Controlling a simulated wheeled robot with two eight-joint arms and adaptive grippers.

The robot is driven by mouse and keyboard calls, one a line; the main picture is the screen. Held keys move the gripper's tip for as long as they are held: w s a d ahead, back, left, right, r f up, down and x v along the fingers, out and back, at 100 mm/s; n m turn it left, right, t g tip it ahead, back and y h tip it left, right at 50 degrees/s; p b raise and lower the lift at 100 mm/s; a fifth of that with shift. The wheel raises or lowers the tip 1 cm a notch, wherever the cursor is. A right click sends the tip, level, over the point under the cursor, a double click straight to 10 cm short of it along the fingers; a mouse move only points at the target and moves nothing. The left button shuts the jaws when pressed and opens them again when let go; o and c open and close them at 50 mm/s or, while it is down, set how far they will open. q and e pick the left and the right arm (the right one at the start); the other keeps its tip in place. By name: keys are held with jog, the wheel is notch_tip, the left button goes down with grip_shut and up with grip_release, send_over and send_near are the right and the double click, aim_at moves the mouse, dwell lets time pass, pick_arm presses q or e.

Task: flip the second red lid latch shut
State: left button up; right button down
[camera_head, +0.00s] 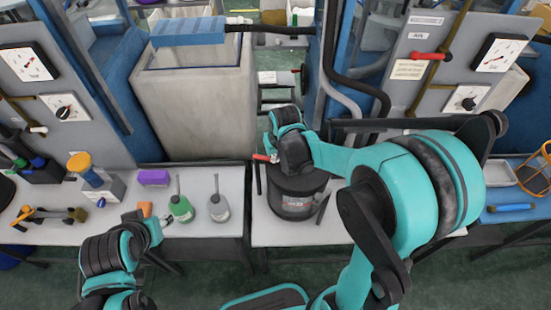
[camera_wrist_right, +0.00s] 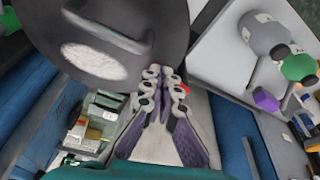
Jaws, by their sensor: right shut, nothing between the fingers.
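A dark grey drum (camera_head: 292,203) with a pale label stands on the bench in the middle of the head view. My right arm's wrist covers much of its top. A red latch (camera_head: 261,157) sticks out at the drum's upper left, beside my right gripper (camera_head: 274,159). In the wrist view the round dark lid (camera_wrist_right: 140,55) with its handle fills the upper left. My right gripper (camera_wrist_right: 165,76) is shut and empty there, with a bit of the red latch (camera_wrist_right: 186,89) right by its fingertips. Whether they touch is unclear. My left gripper (camera_head: 152,222) is small and partly hidden, at the left bench's front edge.
A green bottle (camera_head: 181,209), a grey bottle (camera_head: 219,208), and a purple block (camera_head: 154,177) stand on the left bench. A large grey bin (camera_head: 195,110) stands behind. A gauge panel with a red handle (camera_head: 431,56) is at right. A gap separates the benches.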

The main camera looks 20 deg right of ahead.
jog(key=shift+w+d+f, duration=0.1)
jog(key=shift+w+d, duration=0.2)
jog(key=shift+w, duration=0.2)
jog(key=shift+s+a, duration=0.3)
jog(key=shift+a, duration=0.25)
